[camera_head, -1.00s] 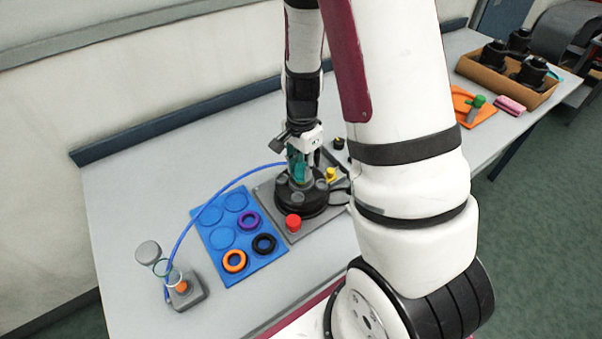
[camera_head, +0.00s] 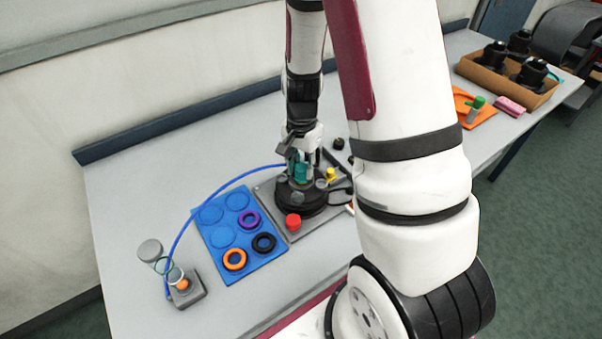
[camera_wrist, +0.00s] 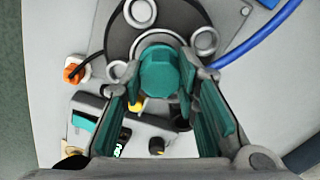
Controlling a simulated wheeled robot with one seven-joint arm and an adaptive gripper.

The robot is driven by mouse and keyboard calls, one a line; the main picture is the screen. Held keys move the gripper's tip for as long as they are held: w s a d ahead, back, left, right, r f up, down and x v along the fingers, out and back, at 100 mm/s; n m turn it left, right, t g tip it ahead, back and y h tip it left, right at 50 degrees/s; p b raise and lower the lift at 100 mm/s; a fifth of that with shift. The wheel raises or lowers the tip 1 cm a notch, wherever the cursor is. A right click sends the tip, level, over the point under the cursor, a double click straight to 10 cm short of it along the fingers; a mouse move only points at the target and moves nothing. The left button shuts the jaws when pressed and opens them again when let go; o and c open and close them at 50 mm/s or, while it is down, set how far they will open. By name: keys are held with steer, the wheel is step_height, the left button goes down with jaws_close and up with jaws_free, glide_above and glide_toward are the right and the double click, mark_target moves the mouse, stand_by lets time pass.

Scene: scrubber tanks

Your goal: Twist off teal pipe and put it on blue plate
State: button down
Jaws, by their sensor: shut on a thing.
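The teal pipe (camera_wrist: 160,72) stands upright at the middle of the black round base, with a hexagonal top in the wrist view. In the head view the teal pipe (camera_head: 302,172) is partly hidden by my gripper (camera_head: 303,158). My gripper (camera_wrist: 160,88) is shut on the pipe, with one teal-padded finger on each side. The blue plate (camera_head: 222,239) lies on the table left of the base. It has several round recesses and holds a purple, an orange and a black ring. Some of its recesses are empty.
The black round base (camera_head: 310,203) sits on a grey panel with a red knob (camera_head: 293,222) and a yellow knob (camera_head: 331,174). A blue hose (camera_head: 210,193) arches over the plate to a small flask stand (camera_head: 186,290). A cardboard box (camera_head: 508,83) is far right.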

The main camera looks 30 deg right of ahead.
steer(key=shift+n, duration=0.3)
steer(key=shift+c, duration=1.3)
jaws_free()
steer(key=shift+r+p, duration=1.5)
steer(key=shift+r, duration=2.05)
